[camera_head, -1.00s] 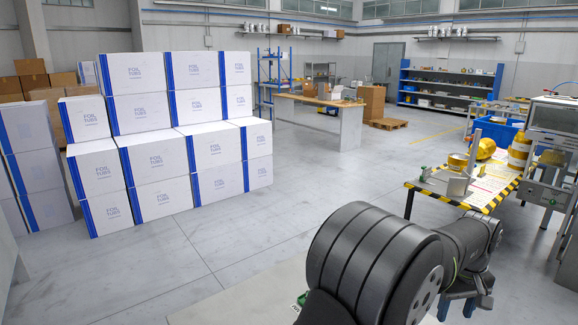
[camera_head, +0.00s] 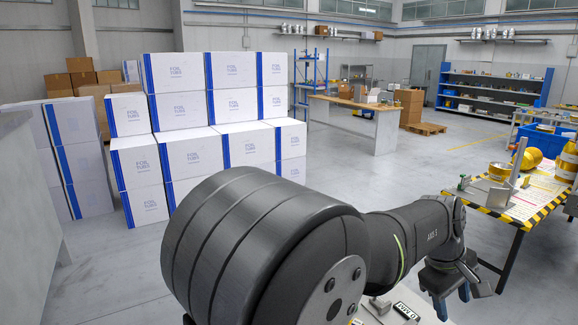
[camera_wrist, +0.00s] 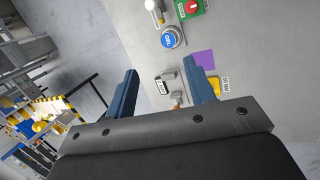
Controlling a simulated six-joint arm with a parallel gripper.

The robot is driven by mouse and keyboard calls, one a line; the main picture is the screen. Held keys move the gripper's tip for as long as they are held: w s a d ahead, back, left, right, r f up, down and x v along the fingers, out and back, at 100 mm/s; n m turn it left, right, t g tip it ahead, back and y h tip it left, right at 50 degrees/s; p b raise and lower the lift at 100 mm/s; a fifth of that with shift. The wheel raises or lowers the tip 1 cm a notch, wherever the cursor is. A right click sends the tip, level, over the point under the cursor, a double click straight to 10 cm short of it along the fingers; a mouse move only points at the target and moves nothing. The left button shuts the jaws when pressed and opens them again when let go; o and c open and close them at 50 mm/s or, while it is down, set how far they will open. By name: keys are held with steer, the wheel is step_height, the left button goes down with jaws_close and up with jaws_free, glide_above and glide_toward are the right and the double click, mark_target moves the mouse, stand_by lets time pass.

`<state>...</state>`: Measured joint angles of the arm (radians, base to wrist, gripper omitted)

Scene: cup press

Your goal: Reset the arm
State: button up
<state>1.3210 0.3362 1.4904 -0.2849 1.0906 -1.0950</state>
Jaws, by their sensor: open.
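My gripper (camera_head: 456,290) hangs at the right of centre in the head view, pointing down, with blue-grey fingers. The wrist view shows its two fingers (camera_wrist: 160,92) spread apart with nothing between them. Beyond the fingers, on a grey surface (camera_wrist: 135,25), I see a round blue button (camera_wrist: 170,39), a red knob on a green plate (camera_wrist: 191,7), a purple square (camera_wrist: 204,60) and a small labelled block (camera_wrist: 162,86). Part of that surface is hidden behind the fingers and gripper body.
A table with black-and-yellow edging (camera_head: 520,222) stands at the right, holding gold rolls (camera_head: 528,159) and a metal fixture (camera_head: 500,190). Stacked white boxes (camera_head: 190,155) fill the left. Open grey floor (camera_head: 345,175) lies between them. A wooden bench (camera_head: 350,104) stands farther back.

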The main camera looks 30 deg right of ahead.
steer(key=shift+w+a+r+n+h, duration=0.15)
steer(key=shift+w+a+r+n, duration=0.15)
steer(key=shift+a, duration=0.15)
steer(key=shift+w+a+r+n+h, duration=0.15)
steer(key=shift+a+r+n, duration=0.1)
steer(key=shift+a, duration=0.2)
steer(key=shift+d+f, duration=0.1)
stand_by(1.4)
steer(key=s+d+f+m+t+y, duration=0.1)
steer(key=s+d+f+m+y, duration=0.2)
steer(key=s+d+f+m, duration=0.3)
steer(key=d+f, duration=0.1)
steer(key=d, duration=0.3)
steer(key=shift+s+f+t+y, duration=0.3)
steer(key=shift+f+t, duration=0.05)
steer(key=shift+t, duration=0.05)
stand_by(0.4)
